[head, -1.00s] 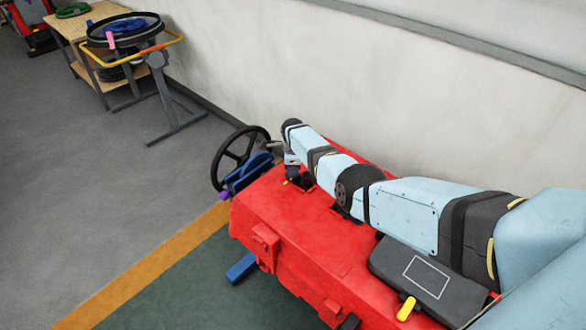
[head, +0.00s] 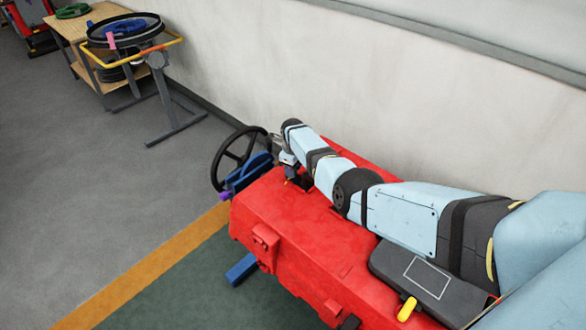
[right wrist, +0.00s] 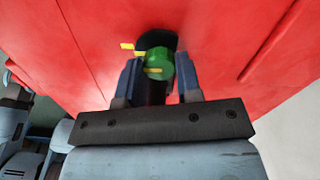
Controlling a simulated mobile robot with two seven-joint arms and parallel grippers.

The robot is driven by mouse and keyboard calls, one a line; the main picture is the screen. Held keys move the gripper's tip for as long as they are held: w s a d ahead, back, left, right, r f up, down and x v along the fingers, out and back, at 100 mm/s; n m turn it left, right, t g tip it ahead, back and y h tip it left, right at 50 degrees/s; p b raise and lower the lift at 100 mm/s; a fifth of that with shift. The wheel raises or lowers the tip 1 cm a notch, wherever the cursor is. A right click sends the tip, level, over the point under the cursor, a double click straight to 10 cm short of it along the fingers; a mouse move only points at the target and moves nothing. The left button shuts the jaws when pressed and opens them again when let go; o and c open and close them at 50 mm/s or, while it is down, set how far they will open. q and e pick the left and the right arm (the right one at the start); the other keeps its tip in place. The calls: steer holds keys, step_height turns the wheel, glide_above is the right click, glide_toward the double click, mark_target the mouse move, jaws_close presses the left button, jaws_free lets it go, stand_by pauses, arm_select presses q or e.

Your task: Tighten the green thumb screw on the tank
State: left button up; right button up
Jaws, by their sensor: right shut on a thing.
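The red tank (head: 300,225) fills the middle of the head view. The green thumb screw (right wrist: 158,62) shows in the right wrist view, beside a dark opening in the red surface and between the two blue fingers. My right gripper (right wrist: 159,72) is shut on the screw, one finger on each side. In the head view my right gripper (head: 297,180) is small, low over the tank's top near its far end, and the screw is hidden there. My left gripper is not in view.
A black steering wheel (head: 230,160) and a blue part (head: 247,172) are at the tank's far end. A pale wall (head: 400,100) runs close behind it. Yellow tabs (right wrist: 127,46) lie beside the screw. Grey floor (head: 100,200) is open on the left.

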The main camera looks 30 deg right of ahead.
steer(key=shift+w+r, duration=0.25)
steer(key=shift+r, duration=0.1)
steer(key=o, duration=0.9)
steer(key=shift+o, duration=0.2)
steer(key=shift+s+f, duration=0.15)
step_height(320, 180, up, 14)
steer(key=p, duration=0.1)
